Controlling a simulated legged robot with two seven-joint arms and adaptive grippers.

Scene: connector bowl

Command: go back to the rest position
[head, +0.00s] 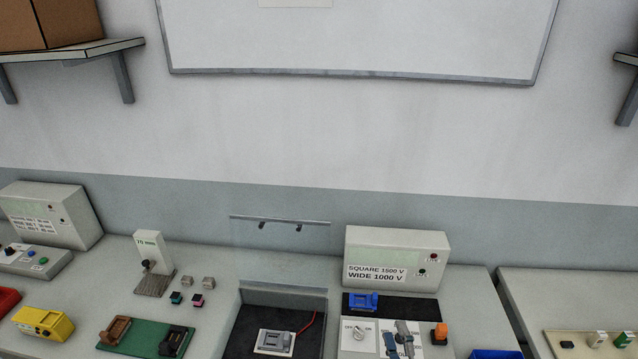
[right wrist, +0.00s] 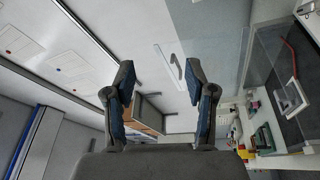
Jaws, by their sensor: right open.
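My right gripper (right wrist: 158,80) shows large in the right wrist view. Its two dark fingers with blue pads stand apart, with nothing between them. It is clear of the bench, which lies to the right in that turned view. I cannot make it out clearly in the head view. My left gripper is in neither view.
The head view shows a dark bay (head: 247,330) with a clear guard (head: 280,250), a labelled box (head: 397,258), a blue connector (head: 363,301), a green board (head: 146,338) and a yellow connector (head: 43,323). A cardboard box (head: 50,22) sits on a shelf.

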